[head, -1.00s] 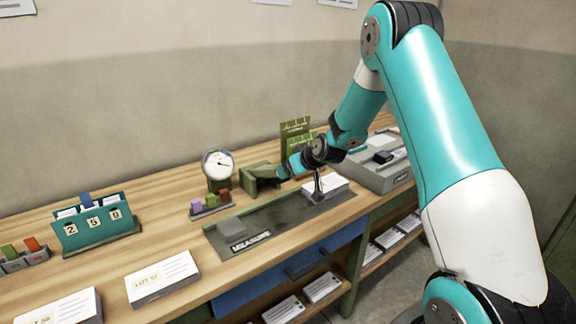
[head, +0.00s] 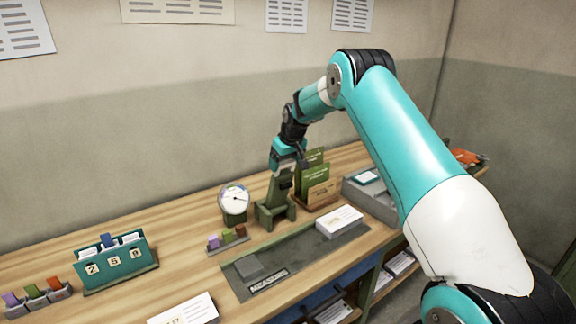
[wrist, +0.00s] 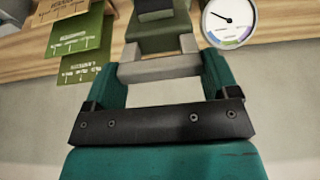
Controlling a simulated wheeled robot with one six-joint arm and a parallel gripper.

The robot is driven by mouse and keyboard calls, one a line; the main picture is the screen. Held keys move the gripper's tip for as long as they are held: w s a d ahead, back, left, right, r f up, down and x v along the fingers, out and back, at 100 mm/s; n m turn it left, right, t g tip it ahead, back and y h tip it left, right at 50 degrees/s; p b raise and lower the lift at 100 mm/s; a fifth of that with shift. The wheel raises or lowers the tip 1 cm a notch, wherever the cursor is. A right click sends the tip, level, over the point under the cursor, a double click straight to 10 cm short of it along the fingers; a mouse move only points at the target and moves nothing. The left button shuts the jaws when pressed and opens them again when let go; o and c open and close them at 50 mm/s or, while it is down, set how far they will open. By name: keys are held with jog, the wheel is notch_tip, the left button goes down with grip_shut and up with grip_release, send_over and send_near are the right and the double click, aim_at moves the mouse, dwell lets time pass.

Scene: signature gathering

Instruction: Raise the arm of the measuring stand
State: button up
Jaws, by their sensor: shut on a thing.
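The measuring stand (head: 276,211) is dark green and stands on the bench behind the measuring mat. Its green arm (head: 281,187) points up, nearly upright. My gripper (head: 284,168) is shut on the upper end of that arm, from above. In the wrist view, my teal fingers (wrist: 160,62) close on a pale grey bar, with the green stand (wrist: 160,38) beyond it. The round white dial (head: 235,199) is just left of the stand, and its face also shows in the wrist view (wrist: 229,20).
The mat (head: 300,255) holds a white card stack (head: 339,221) at its right end. A small rack of coloured tabs (head: 228,240) sits left of the stand. Green cards in a wooden holder (head: 318,190) stand close on its right. The wall is behind.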

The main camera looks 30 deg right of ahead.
jog(key=shift+w+a, duration=0.15)
jog(key=shift+w, duration=0.4)
jog(key=o, duration=1.2)
jog(key=shift+c, duration=0.2)
jog(key=shift+s+d+r, duration=0.2)
jog(key=shift+r, duration=0.3)
jog(key=b+v, duration=0.4)
jog(key=v, duration=1.2)
jog(key=shift+r, duration=0.2)
